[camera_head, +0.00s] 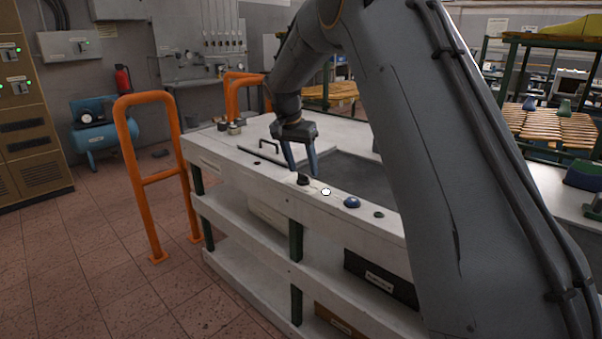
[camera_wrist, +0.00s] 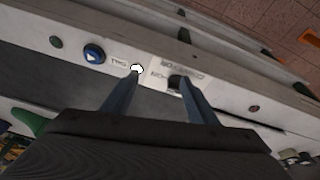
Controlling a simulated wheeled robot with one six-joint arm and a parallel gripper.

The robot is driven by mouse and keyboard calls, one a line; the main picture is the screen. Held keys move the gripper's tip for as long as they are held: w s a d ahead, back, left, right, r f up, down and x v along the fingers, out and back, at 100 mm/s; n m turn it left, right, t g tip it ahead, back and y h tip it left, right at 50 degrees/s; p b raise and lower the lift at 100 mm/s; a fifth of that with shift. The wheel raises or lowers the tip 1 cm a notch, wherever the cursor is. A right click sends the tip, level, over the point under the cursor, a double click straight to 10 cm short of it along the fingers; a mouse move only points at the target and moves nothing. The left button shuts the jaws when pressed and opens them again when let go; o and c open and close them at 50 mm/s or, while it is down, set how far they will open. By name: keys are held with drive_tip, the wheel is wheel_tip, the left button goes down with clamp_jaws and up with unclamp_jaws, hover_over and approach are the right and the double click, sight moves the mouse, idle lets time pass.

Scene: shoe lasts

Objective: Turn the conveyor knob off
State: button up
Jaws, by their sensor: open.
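The black knob (camera_head: 303,180) sits on the white front rim of the workbench, and it also shows in the wrist view (camera_wrist: 175,82) beside faint upside-down lettering that seems to read CONVEYOR. My gripper (camera_head: 302,173) points down above the rim close to this knob, with its fingers apart and nothing between them that I can see held. In the wrist view my gripper (camera_wrist: 160,80) has its right fingertip overlapping the black knob's edge and its left fingertip near a white knob (camera_wrist: 137,67). Whether a finger touches either knob cannot be told.
Along the same rim are a blue arrow button (camera_wrist: 94,54), a green button (camera_wrist: 56,42) and a dark red button (camera_wrist: 253,108). A dark recessed belt (camera_head: 350,175) lies behind the rim.

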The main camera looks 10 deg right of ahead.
drive_tip(key=m, duration=0.2)
approach(303, 174)
drive_tip(key=shift+h, duration=0.4)
drive_tip(key=shift+a+p+x, duration=0.15)
drive_tip(key=shift+p+x, duration=0.3)
drive_tip(key=shift+x, duration=1.6)
drive_tip(key=shift+a+p+x, duration=0.1)
drive_tip(key=shift+p+x, duration=0.3)
drive_tip(key=shift+x, duration=1.65)
drive_tip(key=shift+f, duration=0.1)
drive_tip(key=c, duration=1.1)
